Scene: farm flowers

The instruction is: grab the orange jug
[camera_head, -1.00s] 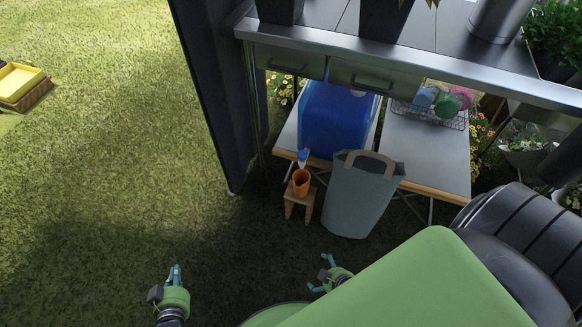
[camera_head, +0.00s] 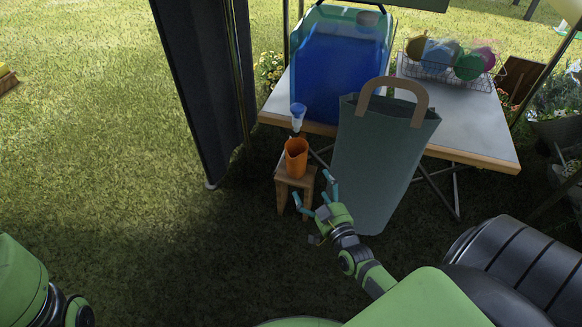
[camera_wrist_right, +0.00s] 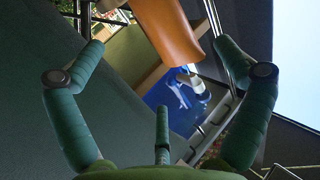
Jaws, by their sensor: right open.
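The orange jug (camera_head: 296,157) stands upright on a small wooden stool (camera_head: 296,184) in the head view. My right gripper (camera_head: 316,193) is open and empty, just in front of the stool and a little below and right of the jug. In the right wrist view the jug (camera_wrist_right: 168,35) shows at the top, beyond and between the spread fingers of the right gripper (camera_wrist_right: 165,65); it is not held. In the head view part of my left arm (camera_head: 40,295) shows at the lower left; its gripper is out of the frame.
A tall grey-green bag (camera_head: 380,160) with a handle stands close to the right of the stool. Behind are a blue water container (camera_head: 340,75) with a tap (camera_head: 298,116) above the jug, and a folding table (camera_head: 470,130). Open grass (camera_head: 110,150) lies left of a dark curtain (camera_head: 200,90).

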